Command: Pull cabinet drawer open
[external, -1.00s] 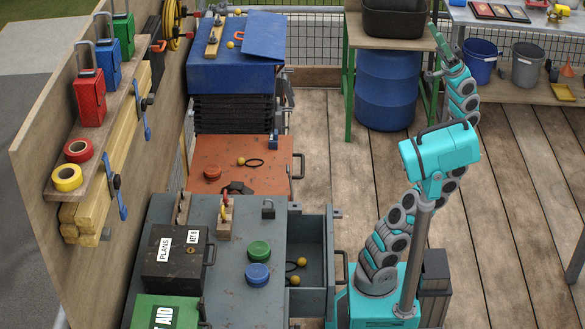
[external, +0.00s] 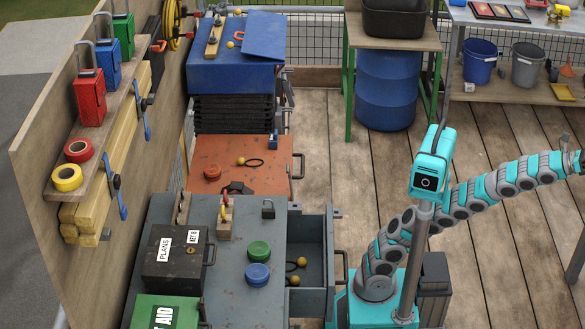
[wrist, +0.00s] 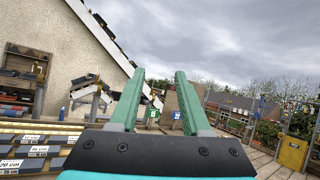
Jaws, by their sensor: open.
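A grey cabinet (external: 226,283) stands at the front, and its drawer (external: 313,243) sticks out to the right, open, with yellow balls on dark loops inside. A dark handle (external: 340,266) is on the drawer's outer end. An orange cabinet (external: 215,158) with a handle (external: 298,166) on its right side and a blue cabinet (external: 235,73) stand behind. In the external view my arm reaches right, away from the cabinets, and its end is at the picture's right edge. In the wrist view my gripper (wrist: 160,78) is open, with nothing between its two green fingers.
A blue barrel (external: 388,90) stands under a wooden-topped table at the back. A bench with buckets (external: 480,62) is at the back right. The plank floor (external: 475,250) right of the cabinets is mostly clear. The wrist view shows labelled drawers (wrist: 30,150) at lower left.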

